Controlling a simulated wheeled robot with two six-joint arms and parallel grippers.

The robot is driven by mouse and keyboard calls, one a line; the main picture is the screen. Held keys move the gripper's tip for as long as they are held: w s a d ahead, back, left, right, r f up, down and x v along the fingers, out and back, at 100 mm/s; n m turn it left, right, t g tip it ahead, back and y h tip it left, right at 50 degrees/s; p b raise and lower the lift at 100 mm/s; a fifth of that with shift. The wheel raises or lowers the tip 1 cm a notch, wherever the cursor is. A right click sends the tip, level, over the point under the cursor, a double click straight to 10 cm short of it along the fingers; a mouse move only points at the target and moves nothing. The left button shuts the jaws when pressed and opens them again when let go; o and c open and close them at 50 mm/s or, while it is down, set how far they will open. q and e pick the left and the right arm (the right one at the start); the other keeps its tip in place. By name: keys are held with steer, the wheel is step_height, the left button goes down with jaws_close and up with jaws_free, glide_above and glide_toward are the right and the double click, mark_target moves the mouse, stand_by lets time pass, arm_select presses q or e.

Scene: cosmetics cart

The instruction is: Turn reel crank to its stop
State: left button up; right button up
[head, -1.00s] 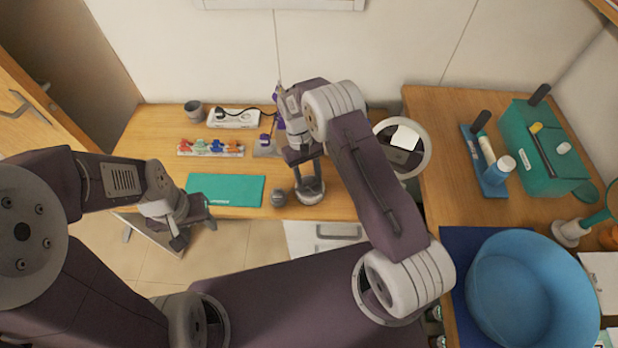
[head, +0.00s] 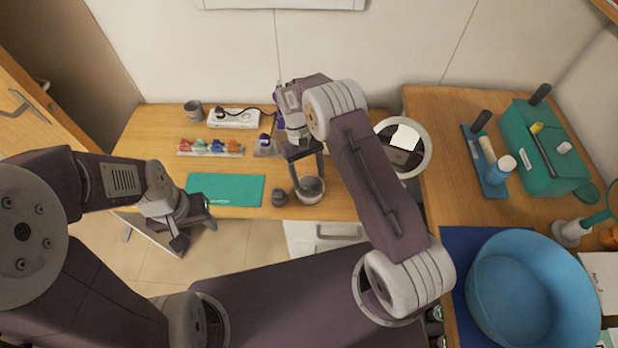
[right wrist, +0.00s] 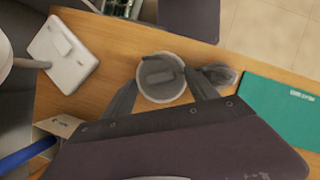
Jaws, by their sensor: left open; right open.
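A round grey, cup-like piece (head: 311,190) with a pale rim stands near the front edge of the wooden table. In the right wrist view it (right wrist: 158,92) has a dark raised bar across its top. I cannot tell for certain that this bar is the reel crank. My right gripper (head: 309,177) is open above it. Its fingers (right wrist: 160,79) lie on either side of the round piece in the right wrist view, and I cannot tell whether they touch it. My left gripper (head: 194,233) is open and empty beyond the table's front edge, at the left.
A small grey knob-like item (head: 279,197) stands left of the round piece, and a teal mat (head: 225,190) lies further left. A white power strip (head: 233,118), a grey cup (head: 193,111) and a colourful rack (head: 210,148) are behind. A blue tub (head: 530,290) stands right.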

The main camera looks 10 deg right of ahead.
mark_target(310, 182)
steer(key=v, duration=0.7)
steer(key=shift+r, duration=0.25)
steer(key=shift+w, duration=0.1)
step_height(310, 182, down, 5)
steer(key=w+t, duration=0.2)
steer(key=t, duration=0.1)
steer(key=shift+t+y, duration=0.5)
steer(key=shift+t, duration=0.2)
steer(key=s+r+p, duration=0.2)
steer(key=s+p, duration=0.1)
steer(key=s+r+p, duration=0.1)
steer(key=s, duration=0.1)
steer(key=shift+d, duration=0.35)
steer(key=shift+s+d+r+p, duration=0.1)
steer(key=shift+s+r+p, duration=0.25)
steer(key=shift+r, duration=0.2)
steer(key=shift+s+r+p, duration=0.2)
steer(key=shift+r+p, duration=0.15)
steer(key=shift+r, duration=0.15)
step_height(310, 182, down, 9)
steer(key=shift+w+r+p, duration=0.1)
steer(key=shift+r+p, duration=0.1)
steer(key=shift+p, duration=0.2)
steer(key=c, duration=1.4)
